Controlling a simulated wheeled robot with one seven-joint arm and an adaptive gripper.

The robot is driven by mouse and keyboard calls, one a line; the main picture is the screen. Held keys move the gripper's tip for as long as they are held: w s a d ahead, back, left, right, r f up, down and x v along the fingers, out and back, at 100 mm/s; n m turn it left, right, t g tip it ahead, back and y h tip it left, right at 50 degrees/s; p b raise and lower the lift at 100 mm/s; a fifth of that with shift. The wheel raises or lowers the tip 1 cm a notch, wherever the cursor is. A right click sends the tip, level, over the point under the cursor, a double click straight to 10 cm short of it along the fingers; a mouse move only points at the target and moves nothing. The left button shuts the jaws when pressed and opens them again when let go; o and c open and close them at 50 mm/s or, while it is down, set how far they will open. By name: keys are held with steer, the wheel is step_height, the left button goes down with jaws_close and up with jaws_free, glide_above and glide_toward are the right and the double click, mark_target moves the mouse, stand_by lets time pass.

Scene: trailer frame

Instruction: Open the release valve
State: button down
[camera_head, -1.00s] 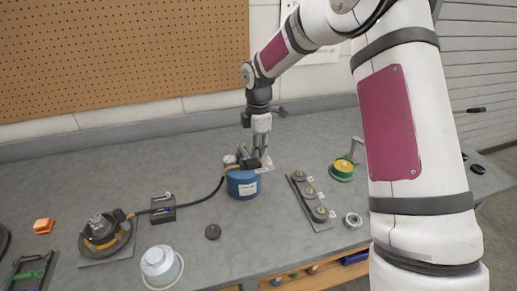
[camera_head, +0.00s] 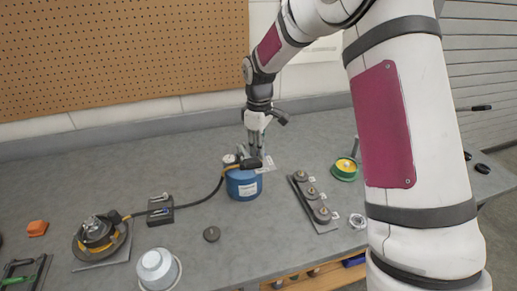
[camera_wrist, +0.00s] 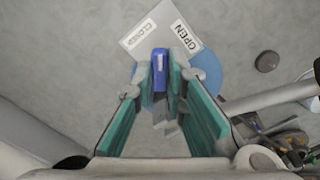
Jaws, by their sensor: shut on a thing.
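My gripper (camera_wrist: 162,75) is shut on the blue handle (camera_wrist: 160,62) of the release valve, with one green-lined finger on each side of it. A white plate behind the handle carries a CLOSED label (camera_wrist: 138,34) on the left and an OPEN label (camera_wrist: 184,38) on the right. The handle points between the two labels. In the head view my gripper (camera_head: 256,150) reaches down to the top of the blue canister (camera_head: 243,188), and the fingers and canister fittings hide the handle. The canister's blue top (camera_wrist: 207,68) also shows behind the plate in the wrist view.
A black hose (camera_head: 200,200) runs left from the canister to a round fitting (camera_head: 97,232). A dark bar with several round knobs (camera_head: 312,196) and a green-and-yellow wheel (camera_head: 344,170) stand to the right. A dark disc (camera_head: 211,234) and a white cup (camera_head: 157,264) lie in front.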

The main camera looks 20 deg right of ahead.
steer(key=m, duration=0.4)
steer(key=shift+m+b, duration=0.3)
steer(key=shift+b, duration=0.1)
steer(key=shift+m+b, duration=0.35)
steer(key=shift+m, duration=2.25)
steer(key=c, duration=1.6)
jaws_free()
step_height(320, 180, up, 12)
